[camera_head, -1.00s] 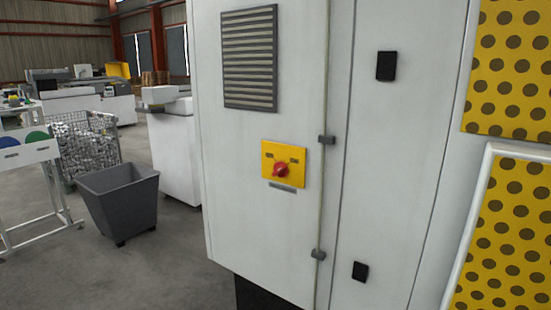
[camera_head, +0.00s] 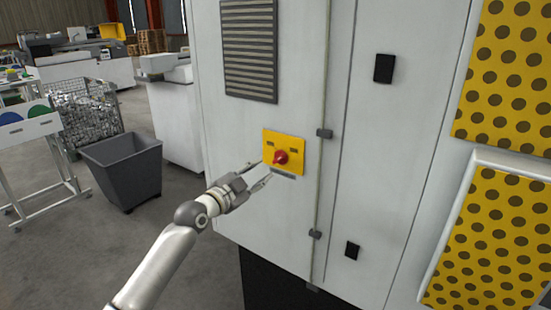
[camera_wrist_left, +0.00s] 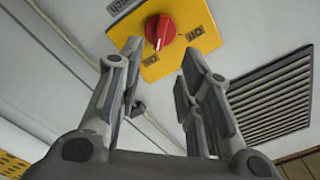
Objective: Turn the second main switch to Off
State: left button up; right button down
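The main switch is a red rotary knob (camera_head: 281,157) on a yellow plate (camera_head: 285,143), mounted on the white cabinet door. In the left wrist view the red knob (camera_wrist_left: 160,31) sits on its yellow plate (camera_wrist_left: 193,17) just beyond the fingertips, and a label at its right seems to read "Off", upside down. My left gripper (camera_head: 262,175) is just left of and below the knob. In the left wrist view its fingers (camera_wrist_left: 160,62) are spread apart with nothing between them, not touching the knob. My right gripper is not in view.
The white cabinet (camera_head: 235,130) has a vent grille (camera_head: 250,50) above the switch and black latches (camera_head: 384,68) to the right. Yellow perforated panels (camera_head: 503,80) stand at far right. A grey bin (camera_head: 125,168) and wire basket (camera_head: 85,110) are on the floor at left.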

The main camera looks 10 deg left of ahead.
aim_at(278, 160)
pick_arm(q)
jog(key=x, duration=0.9)
jog(key=shift+w+f, duration=0.1)
jog(key=shift+w, duration=0.05)
grip_shut()
